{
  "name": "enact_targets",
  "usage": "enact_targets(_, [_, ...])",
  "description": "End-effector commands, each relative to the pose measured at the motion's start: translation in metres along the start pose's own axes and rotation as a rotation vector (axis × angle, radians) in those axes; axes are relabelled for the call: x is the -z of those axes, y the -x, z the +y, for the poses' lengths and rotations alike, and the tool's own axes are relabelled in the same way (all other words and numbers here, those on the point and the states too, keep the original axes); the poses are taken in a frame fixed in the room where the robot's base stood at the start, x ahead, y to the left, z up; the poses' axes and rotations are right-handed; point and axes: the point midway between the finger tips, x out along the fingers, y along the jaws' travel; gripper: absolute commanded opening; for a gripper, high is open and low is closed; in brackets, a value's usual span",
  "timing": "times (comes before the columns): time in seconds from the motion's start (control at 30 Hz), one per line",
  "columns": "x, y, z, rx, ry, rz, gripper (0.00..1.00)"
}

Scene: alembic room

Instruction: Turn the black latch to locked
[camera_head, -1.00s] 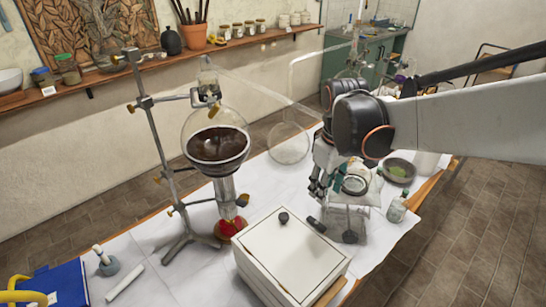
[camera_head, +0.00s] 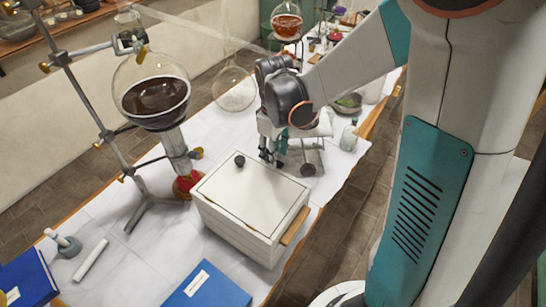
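A white box (camera_head: 250,195) stands on the covered table, with a wooden strip along its right side. A small round black knob (camera_head: 240,160) sits on its top near the far left corner; it is the only black part I can make out on the box, and I cannot tell whether it is the latch or how it is turned. My gripper (camera_head: 271,158) points down at the box's far edge, to the right of the knob and apart from it. Its fingertips are small and dark, and I cannot tell whether they are open. Nothing is seen held.
Blue books (camera_head: 208,287) lie at the front. A clear flask (camera_head: 234,92), small bottle (camera_head: 349,136) and bowl (camera_head: 349,104) stand farther back.

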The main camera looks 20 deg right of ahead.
Motion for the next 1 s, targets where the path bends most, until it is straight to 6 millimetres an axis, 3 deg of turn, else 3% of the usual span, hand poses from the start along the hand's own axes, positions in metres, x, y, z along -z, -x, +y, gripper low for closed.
enact_targets(0.2, [0.000, -0.020, 0.000, 0.000, 0.000, 0.000, 0.38])
enact_targets(0.53, [0.000, -0.023, 0.000, 0.000, 0.000, 0.000, 0.38])
enact_targets(0.7, [0.000, -0.022, 0.000, 0.000, 0.000, 0.000, 0.02])
enact_targets(1.0, [0.000, -0.022, 0.000, 0.000, -0.008, 0.000, 0.00])
